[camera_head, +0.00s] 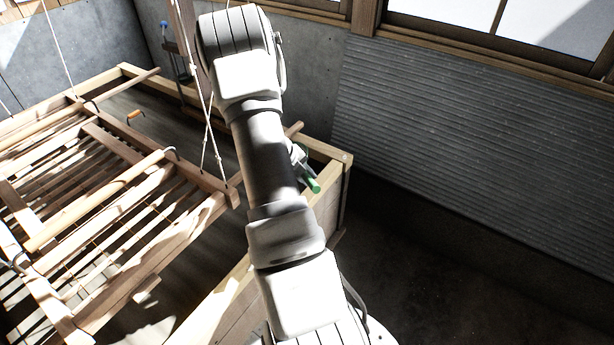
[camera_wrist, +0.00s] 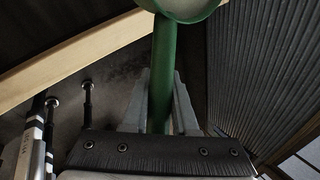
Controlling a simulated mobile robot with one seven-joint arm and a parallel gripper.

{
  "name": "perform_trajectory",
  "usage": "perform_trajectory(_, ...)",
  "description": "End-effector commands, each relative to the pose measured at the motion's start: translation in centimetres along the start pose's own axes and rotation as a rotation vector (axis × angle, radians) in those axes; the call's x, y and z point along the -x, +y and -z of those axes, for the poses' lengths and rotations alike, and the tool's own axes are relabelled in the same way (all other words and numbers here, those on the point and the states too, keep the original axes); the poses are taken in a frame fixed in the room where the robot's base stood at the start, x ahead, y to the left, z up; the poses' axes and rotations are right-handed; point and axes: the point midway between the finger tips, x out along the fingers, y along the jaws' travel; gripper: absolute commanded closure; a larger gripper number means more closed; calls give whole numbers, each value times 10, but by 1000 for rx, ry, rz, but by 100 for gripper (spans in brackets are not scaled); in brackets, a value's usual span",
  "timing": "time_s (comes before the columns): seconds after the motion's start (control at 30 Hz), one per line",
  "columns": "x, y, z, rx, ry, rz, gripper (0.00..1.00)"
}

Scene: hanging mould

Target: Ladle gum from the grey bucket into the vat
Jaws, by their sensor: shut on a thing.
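My gripper (camera_wrist: 160,98) is shut on the upright-looking handle of the green ladle (camera_wrist: 162,70) in the wrist view. The ladle's bowl is cut off by the top edge there, and I cannot tell what it holds. In the head view my arm hides most of the gripper, and only a short green piece of the ladle (camera_head: 313,185) shows beside the vat's far right corner. The wooden vat (camera_head: 341,160) has a pale timber rim, which also crosses the wrist view (camera_wrist: 70,64). Its inside looks dark. I cannot make out the grey bucket in either view.
A slatted wooden mould frame (camera_head: 95,230) hangs on white cords (camera_head: 204,90) over the vat at left. A corrugated wall panel (camera_head: 470,140) stands at right. The dark floor (camera_head: 440,270) right of the vat looks clear.

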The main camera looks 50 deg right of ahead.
Motion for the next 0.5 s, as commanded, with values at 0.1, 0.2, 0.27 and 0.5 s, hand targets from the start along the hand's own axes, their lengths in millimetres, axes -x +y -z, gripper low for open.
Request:
perform_trajectory(0.1, -15, 8, 0, -1, -2, 2, 100)
perform_trajectory(0.2, -23, 13, 0, 0, -2, 2, 100)
perform_trajectory(0.27, -22, 15, -2, 6, 0, 20, 100)
perform_trajectory(0.5, -16, 12, -1, 23, 26, 130, 100)
